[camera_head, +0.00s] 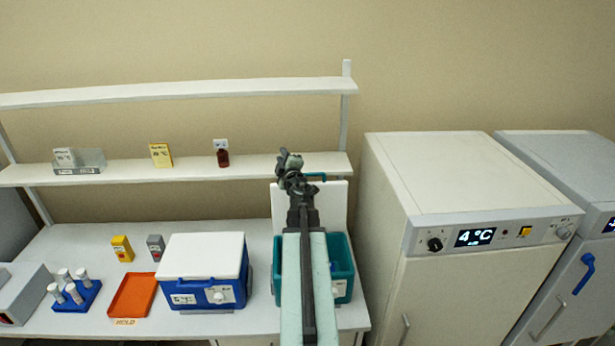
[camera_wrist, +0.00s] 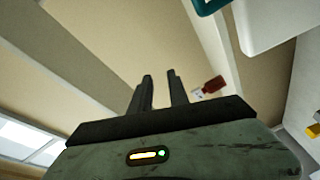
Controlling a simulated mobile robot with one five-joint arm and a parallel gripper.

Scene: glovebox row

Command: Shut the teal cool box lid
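The teal cool box (camera_head: 342,262) stands on the bench, partly hidden behind my arm. Its white lid (camera_head: 334,203) is up, standing roughly upright at the back of the box, with a teal handle (camera_head: 316,175) at its top edge. My gripper (camera_head: 289,158) is raised near the lid's upper left corner. In the wrist view my gripper (camera_wrist: 160,76) has its fingers apart with nothing between them. The lid (camera_wrist: 268,22) shows there at the upper right, apart from the fingers, with a bit of teal handle (camera_wrist: 209,5).
A blue cool box (camera_head: 200,292) with a shut white lid (camera_head: 202,256) stands left of the teal one. A brown bottle (camera_head: 223,158) sits on the shelf (camera_head: 120,175) behind. A white cabinet (camera_head: 470,190) showing 4 °C stands close on the right. An orange tray (camera_head: 133,296) lies further left.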

